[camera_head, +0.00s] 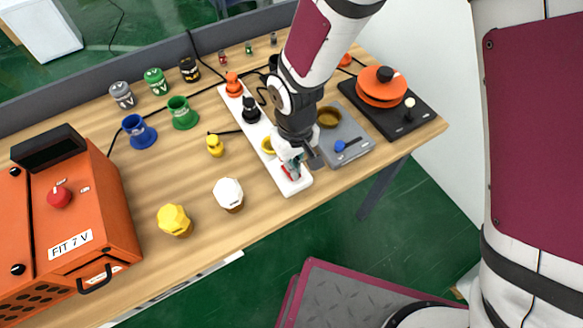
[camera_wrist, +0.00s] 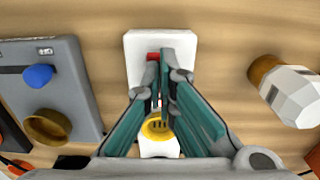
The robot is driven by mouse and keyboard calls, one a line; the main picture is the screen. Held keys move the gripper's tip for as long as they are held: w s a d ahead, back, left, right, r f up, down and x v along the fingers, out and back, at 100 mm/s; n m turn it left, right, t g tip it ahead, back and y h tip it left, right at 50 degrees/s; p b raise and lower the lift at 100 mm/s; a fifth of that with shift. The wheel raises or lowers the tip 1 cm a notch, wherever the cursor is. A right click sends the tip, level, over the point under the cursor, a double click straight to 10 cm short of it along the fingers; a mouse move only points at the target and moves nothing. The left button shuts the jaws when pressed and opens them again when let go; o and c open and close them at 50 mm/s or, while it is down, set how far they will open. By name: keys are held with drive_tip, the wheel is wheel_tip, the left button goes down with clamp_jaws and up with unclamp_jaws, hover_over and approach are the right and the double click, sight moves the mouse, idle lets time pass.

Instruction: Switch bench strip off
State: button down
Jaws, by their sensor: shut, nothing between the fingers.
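The bench strip (camera_head: 292,187) is a long white power strip lying across the wooden bench, with orange, black and yellow plugs along it. Its red switch (camera_head: 289,172) is at the near end. My gripper (camera_head: 295,165) is shut and empty, pointing down over that near end. In the wrist view the fingertips of my gripper (camera_wrist: 163,62) are beside the red switch (camera_wrist: 153,57) and partly cover it. The white end of the strip (camera_wrist: 160,38) shows beyond them, and a yellow plug (camera_wrist: 157,128) sits between the finger links. Whether the fingers touch the switch I cannot tell.
A grey device with a blue knob (camera_head: 340,146) stands right of the strip, and a black plate with an orange pot (camera_head: 381,87) beyond it. A white faceted bottle (camera_head: 228,193) stands to the left. An orange machine (camera_head: 65,220) fills the far left.

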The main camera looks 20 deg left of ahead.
drive_tip(key=shift+f, duration=0.7)
idle(0.3)
drive_tip(key=shift+r, duration=0.1)
drive_tip(key=shift+r+p, duration=1.4)
drive_tip(key=shift+r, duration=2)
drive_tip(key=w+d+r+m+t, duration=0.3)
drive_tip(key=d+r+m, duration=0.2)
drive_tip(key=d+r, duration=1.3)
drive_tip(key=s+d+r+m+t, duration=0.2)
drive_tip(key=s+d+r+m, duration=0.3)
drive_tip(key=s+d+r, duration=0.6)
drive_tip(key=shift+s+d+r+t, duration=0.3)
drive_tip(key=shift+s+d+r, duration=0.05)
drive_tip(key=shift+s+d, duration=0.4)
